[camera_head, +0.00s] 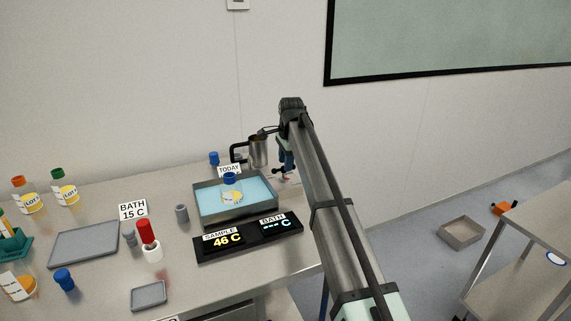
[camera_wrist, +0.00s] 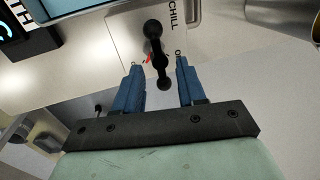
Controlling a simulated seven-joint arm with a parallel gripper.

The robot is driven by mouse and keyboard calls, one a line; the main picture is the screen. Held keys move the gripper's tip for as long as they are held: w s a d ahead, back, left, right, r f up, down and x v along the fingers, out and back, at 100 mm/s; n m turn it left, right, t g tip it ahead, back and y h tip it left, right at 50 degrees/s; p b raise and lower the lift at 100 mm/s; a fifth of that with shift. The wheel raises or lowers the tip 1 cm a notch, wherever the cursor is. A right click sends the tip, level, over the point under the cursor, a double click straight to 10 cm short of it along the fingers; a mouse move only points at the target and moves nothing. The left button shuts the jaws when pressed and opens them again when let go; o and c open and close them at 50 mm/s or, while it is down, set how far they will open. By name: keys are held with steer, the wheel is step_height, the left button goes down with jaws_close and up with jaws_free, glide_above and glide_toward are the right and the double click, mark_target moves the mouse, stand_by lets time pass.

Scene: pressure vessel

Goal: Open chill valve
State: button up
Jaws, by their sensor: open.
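The chill valve shows in the wrist view as a black lever (camera_wrist: 158,52) with rounded ends. It lies nearly upright in the picture beside a white plate (camera_wrist: 174,30) printed "CHILL", with a small red mark to its left. My gripper (camera_wrist: 158,64) has its two blue fingers apart, one on each side of the lever's lower end. No finger visibly touches the lever, and I cannot tell the gap in depth. In the head view my gripper (camera_head: 286,165) is at the bath's right rear, with the dark lever (camera_head: 279,171) small and partly hidden.
The water bath (camera_head: 205,210) holds a blue-capped bottle (camera_head: 231,188). A metal jug (camera_head: 258,152) stands behind it, near my gripper. The display panel (camera_head: 250,239) in front reads sample 46 C and bath dashes. Racks, bottles and trays fill the table's left.

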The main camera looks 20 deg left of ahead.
steer(key=shift+w+a+f, duration=0.1)
steer(key=shift+f, duration=0.6)
jaws_close()
